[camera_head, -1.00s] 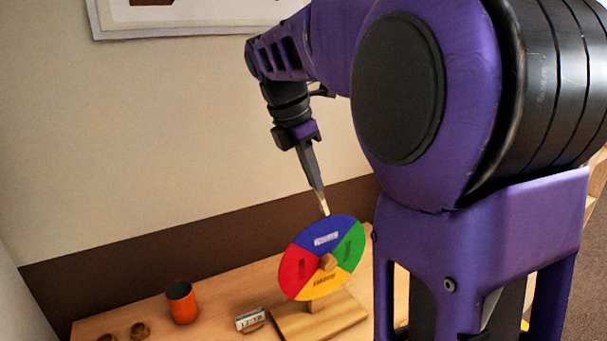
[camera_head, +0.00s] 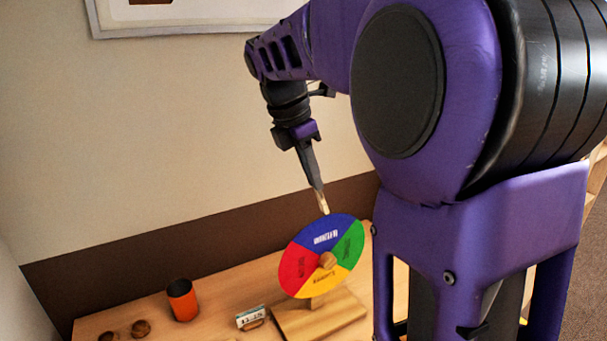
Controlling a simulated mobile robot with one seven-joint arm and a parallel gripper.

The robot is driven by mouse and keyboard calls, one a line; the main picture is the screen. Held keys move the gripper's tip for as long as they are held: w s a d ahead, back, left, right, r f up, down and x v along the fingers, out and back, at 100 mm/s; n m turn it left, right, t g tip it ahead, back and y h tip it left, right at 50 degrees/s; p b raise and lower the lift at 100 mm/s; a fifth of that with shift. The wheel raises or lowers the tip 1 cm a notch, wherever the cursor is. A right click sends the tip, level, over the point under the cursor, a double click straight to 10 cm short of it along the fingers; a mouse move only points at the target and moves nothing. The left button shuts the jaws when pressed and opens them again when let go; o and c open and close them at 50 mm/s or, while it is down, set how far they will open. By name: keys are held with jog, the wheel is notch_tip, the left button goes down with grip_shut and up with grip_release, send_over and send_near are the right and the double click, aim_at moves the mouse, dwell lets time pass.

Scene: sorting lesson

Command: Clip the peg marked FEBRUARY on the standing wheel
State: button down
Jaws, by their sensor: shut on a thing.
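The standing wheel (camera_head: 295,272) has blue, green, yellow and red sectors, each with a word too small to read surely. It stands upright, a little tilted, on a wooden base (camera_head: 335,314), with a wooden knob (camera_head: 327,260) at its centre. My gripper (camera_head: 321,196) points down just above the wheel's top edge, over the blue sector. It is shut on a small light wooden peg (camera_head: 323,206), whose lower end is at or very near the rim; I cannot tell whether it touches. The peg's marking cannot be read.
An orange cup (camera_head: 183,300) stands on the table to the left. A small white block with dark characters (camera_head: 250,318) lies beside the wheel's base. Two brown round things (camera_head: 140,328) are at the far left. The wall is close behind the table.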

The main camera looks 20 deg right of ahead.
aim_at(321, 198)
jog(key=shift+f, duration=0.15)
jog(key=shift+d+f, duration=0.25)
jog(key=shift+f, duration=0.35)
jog(key=shift+d+f+b, duration=0.15)
jog(key=shift+f+b, duration=0.15)
jog(key=shift+f, duration=0.1)
jog(key=shift+w+d+f, duration=0.1)
jog(key=shift+f, duration=0.25)
dwell(0.4)
jog(key=c, duration=0.9)
grip_release()
